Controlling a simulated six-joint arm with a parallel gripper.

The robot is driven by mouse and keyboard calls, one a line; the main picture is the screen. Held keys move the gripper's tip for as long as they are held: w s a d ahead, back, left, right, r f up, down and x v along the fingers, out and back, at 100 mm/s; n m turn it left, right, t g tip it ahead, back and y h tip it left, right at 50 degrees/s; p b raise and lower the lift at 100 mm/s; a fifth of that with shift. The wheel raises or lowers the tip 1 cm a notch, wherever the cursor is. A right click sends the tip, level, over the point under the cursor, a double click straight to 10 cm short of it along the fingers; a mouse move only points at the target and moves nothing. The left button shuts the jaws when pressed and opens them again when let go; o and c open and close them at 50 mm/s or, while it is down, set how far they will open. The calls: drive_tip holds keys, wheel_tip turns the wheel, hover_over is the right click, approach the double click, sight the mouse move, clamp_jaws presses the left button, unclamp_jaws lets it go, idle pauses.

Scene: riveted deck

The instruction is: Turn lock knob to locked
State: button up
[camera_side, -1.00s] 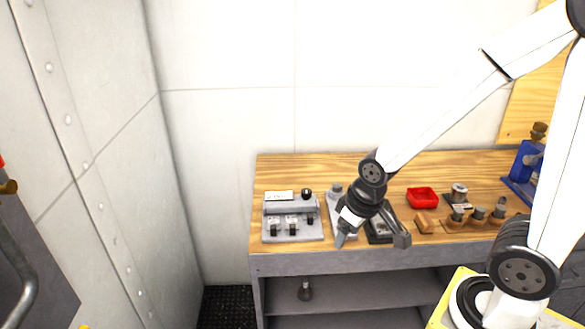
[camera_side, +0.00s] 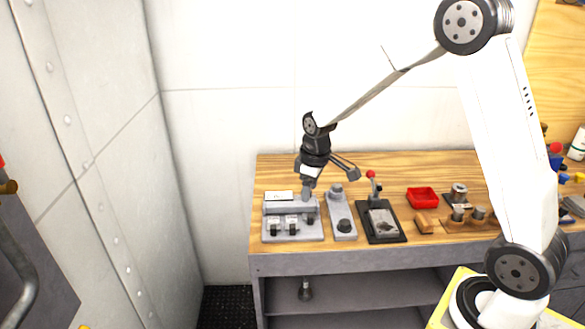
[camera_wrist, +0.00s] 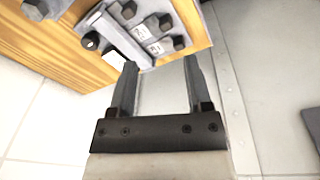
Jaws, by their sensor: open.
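A grey panel (camera_side: 315,236) stands at the left end of the wooden bench, with several black switches and a white label along its back ledge. In the wrist view the panel (camera_wrist: 110,27) is at the top, and a round black knob (camera_wrist: 91,41) with a small white mark sits on its ledge beside the label (camera_wrist: 115,60). I cannot read the mark to tell the knob's setting. My gripper (camera_side: 330,183) is open and empty above the panel's back right; one finger hides the knob in the side view. Between the fingers in the wrist view my gripper (camera_wrist: 160,62) holds nothing.
Right of the panel are a grey plate (camera_side: 337,208) with a dark knob and a black-based fixture (camera_side: 397,236) with a red-tipped lever. Further right are a red tray (camera_side: 422,198) and a wooden block (camera_side: 424,223). The wall rises behind the bench.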

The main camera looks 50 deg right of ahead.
drive_tip(key=w+d+f+n, duration=0.1)
drive_tip(key=w+d, duration=0.2)
drive_tip(key=w+d+f+n, duration=0.2)
drive_tip(key=w+d, duration=0.2)
drive_tip(key=w+d+f+n+g, duration=0.1)
drive_tip(key=w+d, duration=0.2)
drive_tip(key=d, duration=0.1)
drive_tip(key=shift+w+d+f+n, duration=0.25)
drive_tip(key=shift+w+f+n, duration=0.05)
drive_tip(key=shift+w, duration=0.05)
drive_tip(key=shift+w+d+f, duration=0.25)
drive_tip(key=shift+w+d, duration=0.05)
drive_tip(key=shift+d, duration=0.3)
drive_tip(key=shift+f, duration=3.9)
clamp_jaws()
